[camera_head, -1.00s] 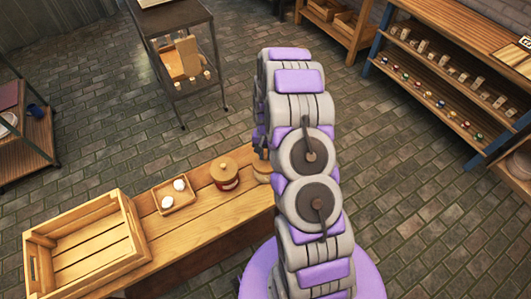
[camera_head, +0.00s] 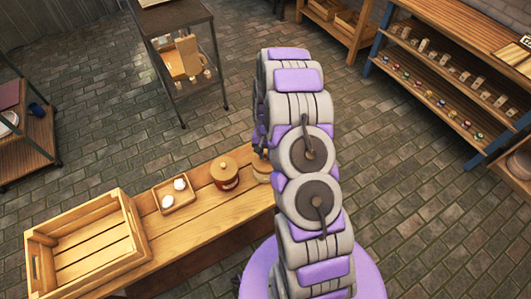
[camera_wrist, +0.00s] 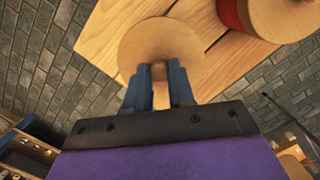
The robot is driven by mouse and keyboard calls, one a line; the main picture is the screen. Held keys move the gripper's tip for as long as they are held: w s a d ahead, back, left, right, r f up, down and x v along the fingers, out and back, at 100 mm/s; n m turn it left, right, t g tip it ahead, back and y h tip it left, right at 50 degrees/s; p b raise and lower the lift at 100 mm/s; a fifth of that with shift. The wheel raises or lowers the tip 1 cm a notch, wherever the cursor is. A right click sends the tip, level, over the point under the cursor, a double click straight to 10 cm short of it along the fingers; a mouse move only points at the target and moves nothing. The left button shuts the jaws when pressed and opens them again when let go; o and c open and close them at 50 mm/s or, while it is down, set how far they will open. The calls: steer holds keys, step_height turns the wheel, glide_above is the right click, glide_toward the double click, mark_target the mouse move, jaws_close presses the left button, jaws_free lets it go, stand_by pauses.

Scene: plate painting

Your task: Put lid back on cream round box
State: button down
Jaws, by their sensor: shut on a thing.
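My gripper (camera_wrist: 160,88) is shut on the knob of a round wooden lid (camera_wrist: 158,38) in the wrist view. The lid's disc hides whatever is below it. In the head view, the lid (camera_head: 262,166) shows beside my arm at the right part of the wooden table. A pale round body, which looks like the cream round box (camera_head: 262,179), shows just under it, partly hidden by my arm. I cannot tell whether the lid is seated on the box or a little above it.
A red round box (camera_head: 226,178) with a wooden lid stands close to the left. A small tray (camera_head: 160,208) with white round items and an empty wooden crate (camera_head: 138,258) lie further left on the table (camera_head: 205,222).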

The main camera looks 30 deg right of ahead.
steer(key=c, duration=0.9)
jaws_free()
steer(key=shift+o, duration=0.4)
steer(key=o, duration=0.4)
steer(key=shift+r, duration=0.15)
steer(key=shift+r+p, duration=1.25)
steer(key=shift+r, duration=2.15)
steer(key=shift+c, duration=0.3)
jaws_close()
